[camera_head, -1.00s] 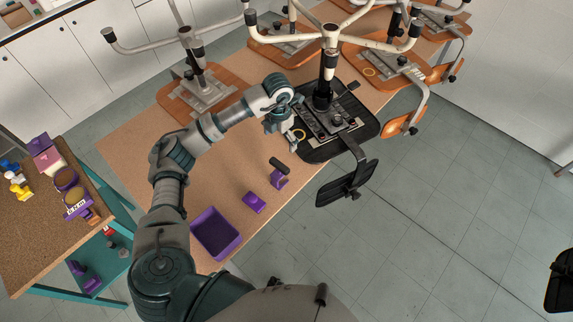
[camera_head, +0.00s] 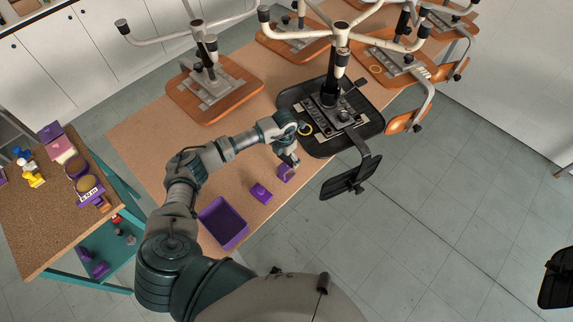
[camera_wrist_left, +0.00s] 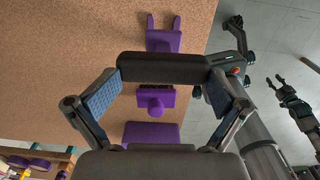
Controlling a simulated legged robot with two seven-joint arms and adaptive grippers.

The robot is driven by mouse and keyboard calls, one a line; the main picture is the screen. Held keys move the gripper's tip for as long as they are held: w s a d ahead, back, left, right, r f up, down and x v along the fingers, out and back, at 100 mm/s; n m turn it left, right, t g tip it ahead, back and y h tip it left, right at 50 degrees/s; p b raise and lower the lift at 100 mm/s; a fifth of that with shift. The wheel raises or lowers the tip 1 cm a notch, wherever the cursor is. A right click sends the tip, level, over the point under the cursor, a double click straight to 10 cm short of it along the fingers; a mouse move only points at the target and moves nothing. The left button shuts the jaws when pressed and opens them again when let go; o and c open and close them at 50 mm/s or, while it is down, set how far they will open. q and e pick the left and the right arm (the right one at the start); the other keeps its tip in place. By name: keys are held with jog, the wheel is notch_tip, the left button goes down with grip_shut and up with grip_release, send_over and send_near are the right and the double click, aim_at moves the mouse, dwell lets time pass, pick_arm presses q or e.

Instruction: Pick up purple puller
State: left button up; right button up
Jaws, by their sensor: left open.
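The purple puller (camera_head: 286,172) lies on the tan table near its front edge. In the left wrist view its purple part (camera_wrist_left: 163,41) has two prongs at the top. A black bar (camera_wrist_left: 163,68), apparently its handle, crosses between my left fingers. My left gripper (camera_head: 292,159) is open, pointing down just above the puller and hiding part of it. It also shows in the left wrist view (camera_wrist_left: 163,88), its pads far apart. I cannot tell whether they touch the bar. My right gripper (camera_wrist_left: 277,82) appears open and empty at the right of that view.
A purple knobbed block (camera_head: 261,193) and a purple open box (camera_head: 222,223) lie nearer the table front. A black upturned chair (camera_head: 329,112) stands close to my left gripper. Brown upturned chairs (camera_head: 214,87) stand behind. A side table (camera_head: 45,220) holds coloured parts.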

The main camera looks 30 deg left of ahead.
pick_arm(q)
jog(key=shift+s+a+f, duration=0.1)
jog(key=shift+s+f, duration=0.45)
jog(key=shift+f, duration=0.3)
jog(key=shift+s+a+f, duration=0.1)
jog(key=shift+s, duration=0.05)
jog(key=shift+d, duration=0.2)
jog(key=c, duration=0.4)
jog(key=shift+d, duration=0.55)
jog(key=c, duration=0.8)
jog(key=shift+d, duration=0.1)
jog(key=shift+c, duration=1)
jog(key=shift+a, duration=0.35)
jog(key=shift+r, duration=0.3)
jog(key=shift+w+r+b, duration=0.25)
jog(key=shift+r+b, duration=0.05)
grip_shut()
jog(key=shift+w+r, duration=0.2)
jog(key=shift+r, duration=0.35)
jog(key=shift+w+r, duration=0.15)
jog(key=shift+r, duration=0.35)
jog(key=s+a+r+b, duration=0.2)
jog(key=s+a+b, duration=0.1)
jog(key=s+a, duration=0.8)
jog(key=shift+a, duration=0.5)
pick_arm(e)
jog(key=shift+s+a+f, duration=0.1)
jog(key=shift+f, duration=0.85)
jog(key=shift+s+a+f, duration=0.1)
jog(key=shift+f, duration=0.8)
